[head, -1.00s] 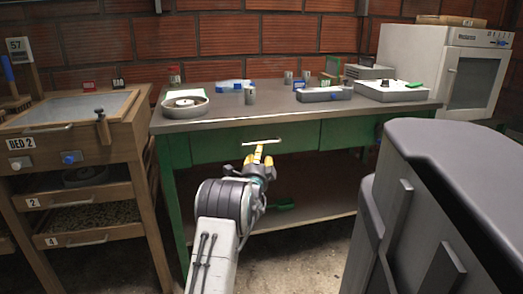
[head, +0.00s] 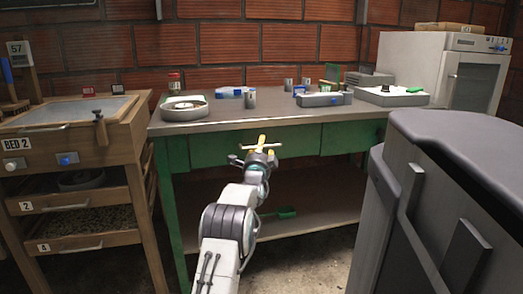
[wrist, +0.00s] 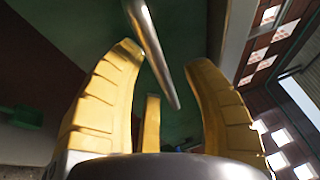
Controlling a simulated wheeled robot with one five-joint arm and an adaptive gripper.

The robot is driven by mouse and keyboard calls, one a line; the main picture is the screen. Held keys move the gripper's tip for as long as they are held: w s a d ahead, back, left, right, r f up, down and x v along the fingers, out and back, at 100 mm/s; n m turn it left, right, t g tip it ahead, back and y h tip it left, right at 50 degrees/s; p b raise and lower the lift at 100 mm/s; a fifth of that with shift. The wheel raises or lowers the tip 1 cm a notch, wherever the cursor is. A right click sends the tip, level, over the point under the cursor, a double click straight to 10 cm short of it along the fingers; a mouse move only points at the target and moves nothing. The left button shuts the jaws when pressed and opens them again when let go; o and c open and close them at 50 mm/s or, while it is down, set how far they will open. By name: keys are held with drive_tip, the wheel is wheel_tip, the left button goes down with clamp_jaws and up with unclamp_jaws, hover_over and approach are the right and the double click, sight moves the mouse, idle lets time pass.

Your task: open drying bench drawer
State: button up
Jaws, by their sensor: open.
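The green bench (head: 350,137) has a grey top and a drawer front (head: 200,151) with a pale horizontal bar handle (head: 240,147). My gripper (head: 262,146) is at this handle, its yellow fingers open. In the wrist view, the silver bar handle (wrist: 152,50) runs down into the gap between the spread yellow fingers of my gripper (wrist: 168,75). It seems clear of the finger on each side. The fingers are not closed on it. The drawer looks shut, but my gripper and arm hide part of its front.
A wooden cabinet marked BED 2 (head: 75,150) with lower trays stands at left. A large grey body (head: 440,215) fills the right foreground. The bench top holds a round dish (head: 184,107), cups and trays. A green brush (head: 287,212) lies on the lower shelf.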

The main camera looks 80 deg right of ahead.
idle(0.4)
clamp_jaws()
idle(0.4)
